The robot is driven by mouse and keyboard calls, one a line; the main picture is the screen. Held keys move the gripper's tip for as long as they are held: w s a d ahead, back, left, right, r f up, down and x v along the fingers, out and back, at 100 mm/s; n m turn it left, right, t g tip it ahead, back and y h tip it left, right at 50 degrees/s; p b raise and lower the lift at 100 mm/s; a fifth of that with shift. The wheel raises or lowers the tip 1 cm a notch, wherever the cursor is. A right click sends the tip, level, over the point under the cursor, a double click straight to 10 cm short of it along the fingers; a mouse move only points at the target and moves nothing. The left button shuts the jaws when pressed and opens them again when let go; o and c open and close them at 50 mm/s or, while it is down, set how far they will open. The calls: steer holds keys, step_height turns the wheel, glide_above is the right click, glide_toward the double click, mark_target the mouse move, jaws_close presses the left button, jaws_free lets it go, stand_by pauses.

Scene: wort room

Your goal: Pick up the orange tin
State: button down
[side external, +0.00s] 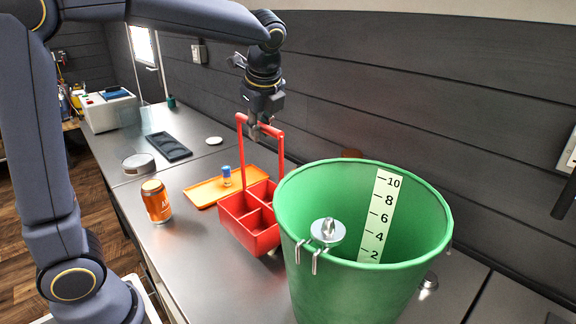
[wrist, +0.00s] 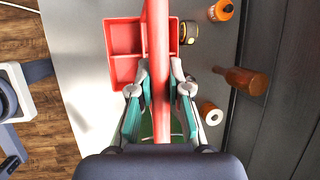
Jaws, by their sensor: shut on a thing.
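The caddy has open compartments. I cannot tell if its base touches the counter.
A green bucket (side external: 300,235) with a number scale stands right of the caddy. An orange tray (side external: 208,193) with a small blue-topped vial (side external: 227,176) lies behind the tin. The wrist view shows a brown bottle (wrist: 247,80) and an orange bottle (wrist: 220,10).

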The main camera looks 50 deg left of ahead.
steer(key=shift+w+f, duration=0.2)
steer(key=shift+f, duration=1.65)
steer(key=c, duration=1.1)
jaws_free()
steer(key=shift+c, duration=0.2)
